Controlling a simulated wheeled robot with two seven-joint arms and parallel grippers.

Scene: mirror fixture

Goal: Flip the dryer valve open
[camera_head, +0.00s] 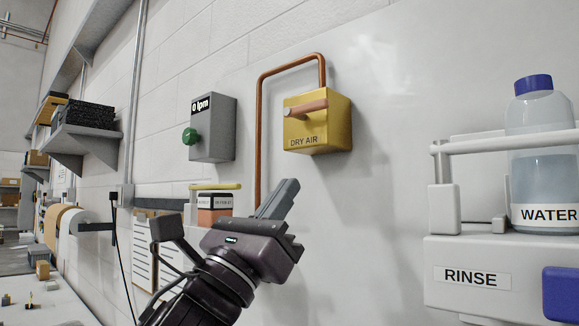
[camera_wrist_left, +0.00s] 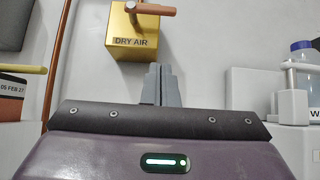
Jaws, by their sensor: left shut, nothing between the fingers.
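The dryer valve is a yellow box (camera_head: 335,130) labelled DRY AIR, fixed to the white wall panel. Its copper-coloured lever (camera_head: 306,108) lies nearly level across the front. My right gripper is not in view.
A copper pipe (camera_head: 260,130) loops into the box's top. A grey flow box (camera_head: 220,128) reading 0 lpm, with a green knob (camera_head: 190,136), is on the left. A RINSE unit (camera_head: 500,255) with a WATER bottle (camera_head: 540,185) stands right. The panel between is bare.

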